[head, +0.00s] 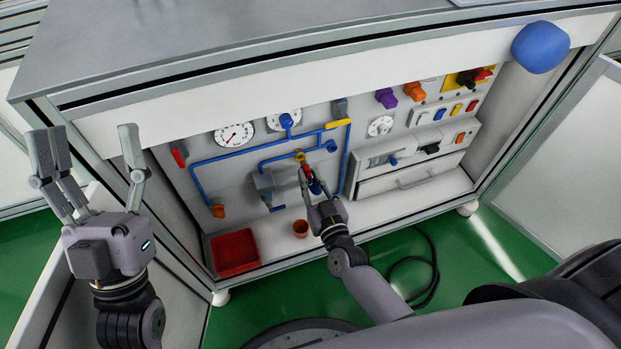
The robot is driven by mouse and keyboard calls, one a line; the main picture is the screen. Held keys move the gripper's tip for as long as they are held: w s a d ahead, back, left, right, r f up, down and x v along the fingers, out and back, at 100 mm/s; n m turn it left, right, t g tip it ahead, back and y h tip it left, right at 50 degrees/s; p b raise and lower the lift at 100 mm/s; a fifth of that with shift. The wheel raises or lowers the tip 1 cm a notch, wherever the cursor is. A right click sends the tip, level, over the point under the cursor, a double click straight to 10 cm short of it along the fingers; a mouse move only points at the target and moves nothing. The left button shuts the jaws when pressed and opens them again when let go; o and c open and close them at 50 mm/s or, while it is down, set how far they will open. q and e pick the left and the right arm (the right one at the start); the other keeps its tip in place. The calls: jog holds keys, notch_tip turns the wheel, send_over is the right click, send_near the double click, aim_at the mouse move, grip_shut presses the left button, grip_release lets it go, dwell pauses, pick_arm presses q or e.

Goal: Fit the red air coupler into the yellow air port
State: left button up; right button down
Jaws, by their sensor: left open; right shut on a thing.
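The red air coupler (308,172) is between the fingers of my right gripper (312,184), which is shut on it in front of the panel. The yellow air port (299,157) is on the panel just above the coupler. They look very close, but I cannot tell whether they touch. The fingers partly hide the coupler. My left gripper (95,160) is open and empty, raised at the left in front of the cabinet's edge.
Blue pipes (225,157), gauges (234,135) and coloured knobs (386,98) crowd the panel. A dark hose (434,270) lies on the green floor.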

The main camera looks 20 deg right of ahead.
pick_arm(q)
jog(key=shift+w+f, duration=0.25)
jog(key=shift+w, duration=0.05)
dwell(0.6)
jog(key=shift+w+d+f+g, duration=0.15)
jog(key=shift+w+f+g, duration=0.1)
jog(key=shift+w+g, duration=0.2)
jog(key=shift+w+g+y+p, duration=0.25)
jog(key=shift+g+y+p, duration=0.2)
jog(key=shift+y+p, duration=0.05)
dwell(1.0)
jog(key=shift+w+f, duration=0.1)
jog(key=shift+f, duration=0.05)
jog(key=shift+w+f+g, duration=0.2)
jog(key=shift+f+g, duration=0.1)
jog(key=shift+f, duration=0.1)
pick_arm(e)
jog(key=shift+w, duration=0.3)
pick_arm(q)
jog(key=shift+w+f, duration=0.1)
jog(key=shift+f, duration=0.1)
pick_arm(e)
jog(key=shift+w, duration=1.15)
